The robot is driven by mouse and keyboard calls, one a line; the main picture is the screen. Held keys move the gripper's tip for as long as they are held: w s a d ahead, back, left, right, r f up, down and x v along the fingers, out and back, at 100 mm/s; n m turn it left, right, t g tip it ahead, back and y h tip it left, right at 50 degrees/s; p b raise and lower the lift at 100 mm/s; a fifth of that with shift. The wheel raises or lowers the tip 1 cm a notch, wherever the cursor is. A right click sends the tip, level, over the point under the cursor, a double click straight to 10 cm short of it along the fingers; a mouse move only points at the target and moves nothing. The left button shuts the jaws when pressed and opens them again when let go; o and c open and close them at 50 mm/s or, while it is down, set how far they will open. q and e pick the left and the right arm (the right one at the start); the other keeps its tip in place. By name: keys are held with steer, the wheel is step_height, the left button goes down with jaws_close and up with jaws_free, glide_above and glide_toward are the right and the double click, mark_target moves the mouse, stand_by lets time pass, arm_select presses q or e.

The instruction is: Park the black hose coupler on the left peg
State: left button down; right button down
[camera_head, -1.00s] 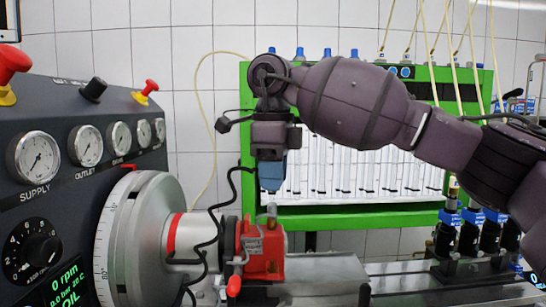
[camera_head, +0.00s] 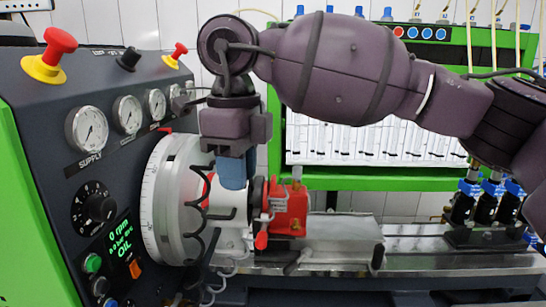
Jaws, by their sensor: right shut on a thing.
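My right gripper (camera_head: 232,178) hangs from the purple arm that comes in from the right. Its blue fingers point down and are shut on what seems to be the black hose coupler, mostly hidden by the fingers. A black coiled hose (camera_head: 190,205) runs down at the left of the fingers, in front of the grey graduated wheel. I cannot make out the left peg. My left gripper is not in view.
The control panel (camera_head: 75,185) with gauges and red knobs stands at the left. The grey wheel (camera_head: 160,215) and red pump (camera_head: 287,210) flank the gripper closely. A metal bench rail (camera_head: 420,262) runs right. A green-framed rack (camera_head: 400,182) stands behind.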

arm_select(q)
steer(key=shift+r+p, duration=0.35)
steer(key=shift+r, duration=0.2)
arm_select(e)
steer(key=s+a, duration=0.3)
steer(key=a, duration=0.3)
steer(key=shift+s+a, duration=0.2)
steer(key=shift+a, duration=0.1)
steer(key=shift+f, duration=0.1)
